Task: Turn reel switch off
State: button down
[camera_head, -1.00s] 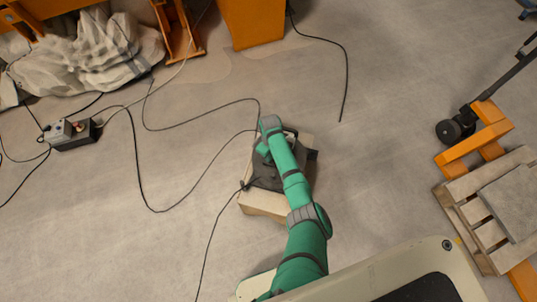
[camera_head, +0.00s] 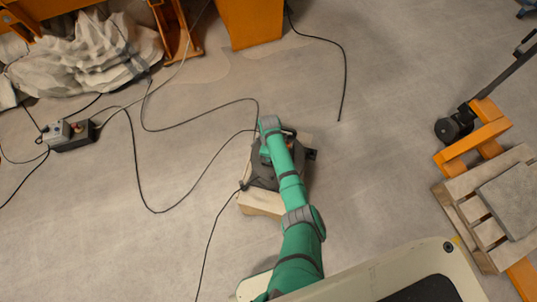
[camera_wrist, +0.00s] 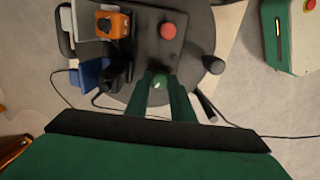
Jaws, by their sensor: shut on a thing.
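The black cable reel (camera_head: 262,178) sits on a pale wooden block, partly hidden under my arm in the head view. In the wrist view its dark face panel (camera_wrist: 154,40) carries a red round button (camera_wrist: 168,31), an orange unit (camera_wrist: 113,24) and a blue socket cover (camera_wrist: 92,72). The reel switch (camera_wrist: 159,79) looks like a small round knob with a pale mark, at the panel's near end. My gripper (camera_wrist: 161,82) has its two green fingers closed around this knob, hiding its sides. In the head view the fingers cannot be made out.
A grey control box (camera_head: 68,134) with buttons lies on the floor at left, with cables running from it. A pallet (camera_head: 490,210) and an orange pallet truck (camera_head: 475,135) stand at right. Orange furniture and a grey cloth heap (camera_head: 85,55) are at the back. Floor around the reel is mostly clear.

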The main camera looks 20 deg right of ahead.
jog(key=c, duration=1.5)
grip_release()
jog(key=shift+c, duration=0.2)
jog(key=shift+w, duration=0.1)
notch_tip(320, 180, up, 11)
jog(key=shift+f, duration=0.1)
